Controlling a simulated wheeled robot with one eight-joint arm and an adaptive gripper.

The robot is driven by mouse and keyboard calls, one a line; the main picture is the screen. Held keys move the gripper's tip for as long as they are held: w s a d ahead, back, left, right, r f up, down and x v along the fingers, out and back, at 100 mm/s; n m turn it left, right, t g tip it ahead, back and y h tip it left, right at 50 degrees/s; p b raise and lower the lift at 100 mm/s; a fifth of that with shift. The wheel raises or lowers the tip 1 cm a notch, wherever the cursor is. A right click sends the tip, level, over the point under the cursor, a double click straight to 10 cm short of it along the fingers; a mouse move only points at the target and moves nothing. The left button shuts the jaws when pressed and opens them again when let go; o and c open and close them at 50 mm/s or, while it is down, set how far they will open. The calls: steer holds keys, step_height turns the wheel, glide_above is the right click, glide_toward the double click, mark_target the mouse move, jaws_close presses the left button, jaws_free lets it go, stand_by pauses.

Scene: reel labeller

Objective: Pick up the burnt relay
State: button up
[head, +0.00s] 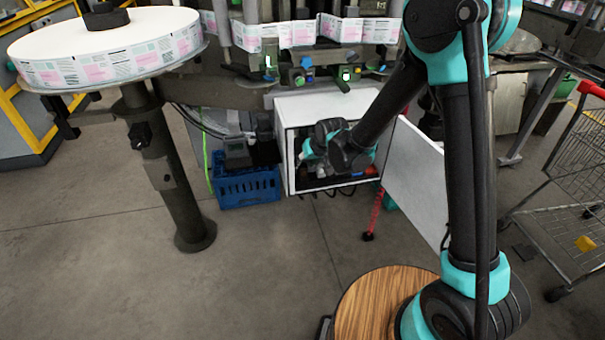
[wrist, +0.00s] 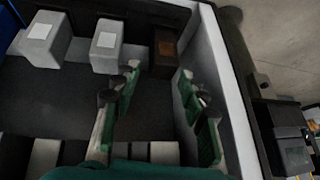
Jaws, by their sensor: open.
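The burnt relay (wrist: 164,50) is a dark, brownish block with a brown top patch, standing at the right end of a row in the wrist view. My gripper (wrist: 160,74) is open, its two fingers pointing towards the relay, one on either side of its near end. No grip shows, and I cannot tell whether a finger touches it. In the head view my arm reaches into the white open-fronted cabinet (head: 300,107); the relay and my fingertips are hidden there.
Two pale relays (wrist: 105,45) (wrist: 43,42) stand left of the dark one. The cabinet's white side wall (wrist: 222,95) is close to my right finger. The open cabinet door (head: 418,180) and a blue crate (head: 245,188) flank the cabinet in the head view.

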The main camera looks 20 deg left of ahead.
mark_target(303, 165)
steer(key=shift+x, duration=1.8)
steer(key=shift+s, duration=0.1)
jaws_close()
steer(key=shift+a+r, duration=0.1)
steer(key=shift+r, duration=0.1)
